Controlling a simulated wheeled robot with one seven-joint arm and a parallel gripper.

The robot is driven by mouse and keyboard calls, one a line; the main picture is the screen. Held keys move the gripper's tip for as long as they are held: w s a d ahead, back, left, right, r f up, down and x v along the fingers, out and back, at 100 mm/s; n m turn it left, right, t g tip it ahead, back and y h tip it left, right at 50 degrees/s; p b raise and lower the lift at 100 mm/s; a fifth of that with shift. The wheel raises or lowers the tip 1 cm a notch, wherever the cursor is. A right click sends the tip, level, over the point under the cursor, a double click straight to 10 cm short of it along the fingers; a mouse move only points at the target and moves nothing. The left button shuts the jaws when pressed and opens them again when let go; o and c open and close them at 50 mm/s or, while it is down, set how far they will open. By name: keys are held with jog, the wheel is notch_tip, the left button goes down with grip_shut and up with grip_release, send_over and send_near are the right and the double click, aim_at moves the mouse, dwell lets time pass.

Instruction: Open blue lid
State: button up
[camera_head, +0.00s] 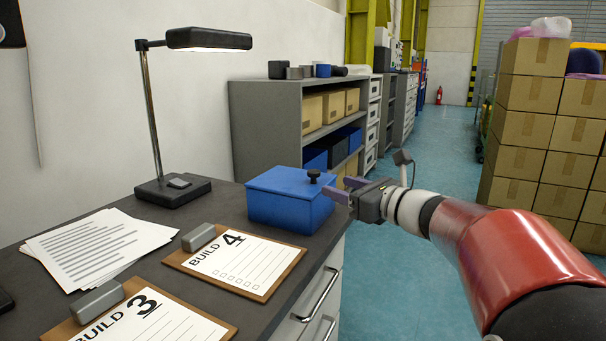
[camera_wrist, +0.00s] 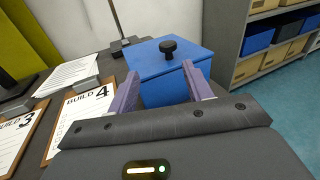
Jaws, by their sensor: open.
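A blue box (camera_head: 276,208) stands on the dark desk near its right edge. Its blue lid (camera_head: 284,181) lies flat and closed on top, with a black knob (camera_head: 314,176) near the right side. The lid (camera_wrist: 152,62) and knob (camera_wrist: 168,47) also show in the wrist view. My gripper (camera_head: 335,189) is at the right of the box, close to the knob. In the wrist view my gripper's purple fingers (camera_wrist: 160,80) are apart, with the box beyond and between them and the knob farther ahead. Nothing is held.
A desk lamp (camera_head: 172,190) stands behind the box to the left. Clipboards marked BUILD 4 (camera_head: 238,264) and BUILD 3 (camera_head: 150,322) and loose papers (camera_head: 98,245) lie on the desk. Grey shelves (camera_head: 265,130) stand behind. Stacked cartons (camera_head: 530,135) are at the right beyond open floor.

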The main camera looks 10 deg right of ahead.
aim_at(318, 173)
jog(key=shift+m+t, duration=0.3)
jog(key=shift+m, duration=0.2)
jog(key=x, duration=0.5)
jog(key=d+x, duration=0.1)
jog(key=x, duration=0.2)
jog(key=shift+w+r, duration=0.25)
jog(key=shift+w, duration=0.15)
grip_shut()
